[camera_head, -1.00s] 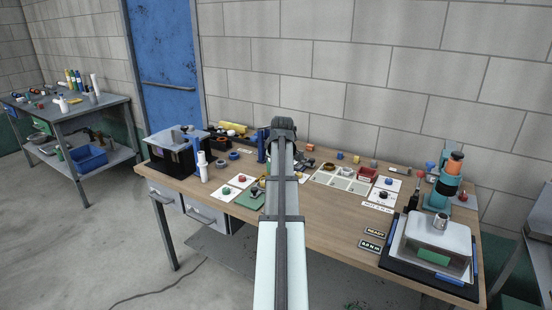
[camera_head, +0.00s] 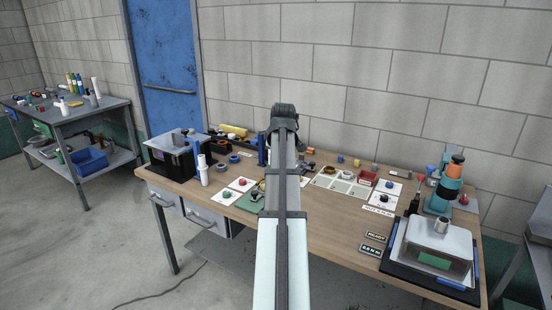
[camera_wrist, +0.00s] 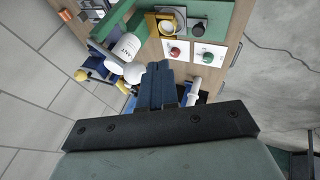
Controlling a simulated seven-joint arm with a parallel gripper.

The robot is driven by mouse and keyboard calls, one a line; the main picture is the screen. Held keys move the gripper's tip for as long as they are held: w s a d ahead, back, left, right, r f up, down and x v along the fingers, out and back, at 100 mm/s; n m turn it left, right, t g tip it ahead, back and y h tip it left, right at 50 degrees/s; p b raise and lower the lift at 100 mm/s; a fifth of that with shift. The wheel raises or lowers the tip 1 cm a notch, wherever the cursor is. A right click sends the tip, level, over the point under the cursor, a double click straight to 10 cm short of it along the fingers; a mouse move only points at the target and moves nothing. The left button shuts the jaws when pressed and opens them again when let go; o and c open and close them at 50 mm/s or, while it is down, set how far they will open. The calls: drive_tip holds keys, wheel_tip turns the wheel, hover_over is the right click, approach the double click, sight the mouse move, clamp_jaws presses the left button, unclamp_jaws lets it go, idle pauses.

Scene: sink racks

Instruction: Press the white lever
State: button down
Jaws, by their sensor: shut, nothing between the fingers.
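My gripper (camera_wrist: 158,84) shows in the wrist view with its dark blue fingers together and nothing between them. In the head view my own arm hides it. I cannot pick out the white lever with certainty. A slim white upright piece (camera_head: 203,170) stands at the left of the bench, beside a dark box with a clear top (camera_head: 172,156).
In the wrist view, white lettered cylinders (camera_wrist: 124,48) stand left of the fingers, and cards with a red knob (camera_wrist: 175,51) and a green knob (camera_wrist: 208,56) lie beyond. The bench (camera_head: 330,227) is clear at its front middle. A clear-lidded box (camera_head: 437,238) stands at right.

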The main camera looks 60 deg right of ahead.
drive_tip(key=v, duration=0.6)
drive_tip(key=shift+a, duration=0.25)
idle(0.7)
